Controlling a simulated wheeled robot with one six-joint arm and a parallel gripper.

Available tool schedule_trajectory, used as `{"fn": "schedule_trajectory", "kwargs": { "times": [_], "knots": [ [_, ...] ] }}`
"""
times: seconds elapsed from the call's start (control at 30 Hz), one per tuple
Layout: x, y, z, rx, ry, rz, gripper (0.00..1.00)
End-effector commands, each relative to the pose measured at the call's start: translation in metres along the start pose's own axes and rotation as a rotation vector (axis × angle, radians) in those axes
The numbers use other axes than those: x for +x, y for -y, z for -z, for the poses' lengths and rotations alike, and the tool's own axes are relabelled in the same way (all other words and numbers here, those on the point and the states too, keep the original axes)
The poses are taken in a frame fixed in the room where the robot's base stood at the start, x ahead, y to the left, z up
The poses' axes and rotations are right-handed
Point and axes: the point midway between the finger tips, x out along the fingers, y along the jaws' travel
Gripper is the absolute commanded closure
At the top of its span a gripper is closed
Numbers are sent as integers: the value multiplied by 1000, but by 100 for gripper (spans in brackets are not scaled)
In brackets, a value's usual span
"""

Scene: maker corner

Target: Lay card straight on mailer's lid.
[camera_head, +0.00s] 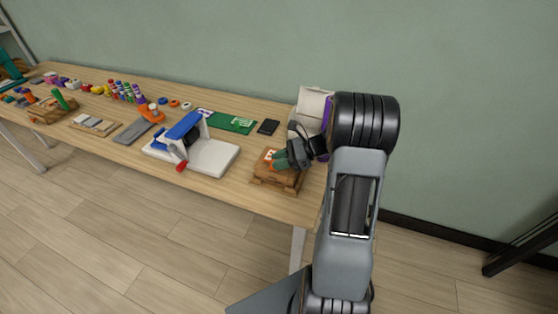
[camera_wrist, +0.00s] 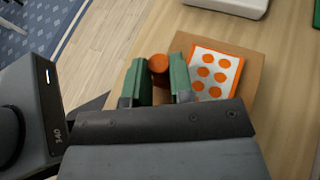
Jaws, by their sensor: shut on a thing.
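The mailer (camera_wrist: 256,66) is a flat brown cardboard box at the table's right end; in the head view the brown mailer (camera_head: 290,180) is partly hidden by my gripper. I cannot tell whether this orange thing is joined to the card. In the head view my gripper (camera_head: 282,161) is over the mailer.
A white and blue press-like device (camera_head: 205,155) stands left of the mailer. A green mat (camera_head: 232,122) and a black flat object (camera_head: 268,127) lie behind. A pale bag-like container (camera_head: 312,103) stands at the back right. Several small craft items fill the table's far left.

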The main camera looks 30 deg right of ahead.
Motion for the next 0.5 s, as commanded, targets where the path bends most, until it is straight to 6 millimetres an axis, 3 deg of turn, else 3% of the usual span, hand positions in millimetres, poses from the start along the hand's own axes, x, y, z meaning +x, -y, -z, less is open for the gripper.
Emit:
{"fn": "schedule_trajectory", "kwargs": {
  "times": [0.5],
  "knots": [
    [2, 0, 4, 0, 0, 0, 100]
  ]
}}
